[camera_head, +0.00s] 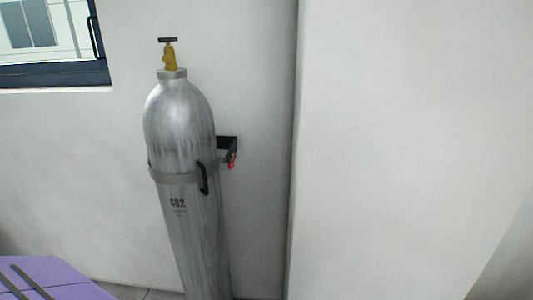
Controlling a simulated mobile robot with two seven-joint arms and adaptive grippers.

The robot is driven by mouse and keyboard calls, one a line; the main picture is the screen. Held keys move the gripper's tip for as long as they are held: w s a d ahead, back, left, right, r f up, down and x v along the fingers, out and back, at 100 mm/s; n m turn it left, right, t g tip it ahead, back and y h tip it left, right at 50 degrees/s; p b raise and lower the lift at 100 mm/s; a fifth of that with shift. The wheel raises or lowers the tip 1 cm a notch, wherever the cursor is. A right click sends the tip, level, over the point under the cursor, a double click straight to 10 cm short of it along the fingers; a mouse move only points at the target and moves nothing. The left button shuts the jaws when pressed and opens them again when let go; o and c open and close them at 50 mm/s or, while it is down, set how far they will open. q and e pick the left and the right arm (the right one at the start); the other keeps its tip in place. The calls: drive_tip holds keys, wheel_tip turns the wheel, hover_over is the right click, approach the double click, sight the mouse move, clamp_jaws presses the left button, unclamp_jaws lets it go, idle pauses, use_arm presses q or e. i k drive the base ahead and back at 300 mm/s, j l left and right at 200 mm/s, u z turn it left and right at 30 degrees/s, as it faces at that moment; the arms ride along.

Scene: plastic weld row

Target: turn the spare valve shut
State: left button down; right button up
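A tall grey metal gas cylinder (186,235) marked CO2 stands upright against the wall. On its top sits a brass valve (169,60) with a small dark T-shaped handle (167,40). Whether the valve is open or shut cannot be seen. A grey band with a black handle (202,178) goes round the cylinder's middle. The cylinder's foot is below the picture. Neither of my grippers shows in the head view.
A black wall bracket (228,143) with a red part (232,160) is beside the cylinder. A purple surface (45,278) with dark bars lies at lower left. A dark-framed window (60,75) is at upper left. A wall corner juts out right of the cylinder.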

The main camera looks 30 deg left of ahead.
sight(168, 40)
drive_tip(key=j+u, duration=0.15)
drive_tip(key=u, duration=1.45)
drive_tip(key=i+l, duration=0.05)
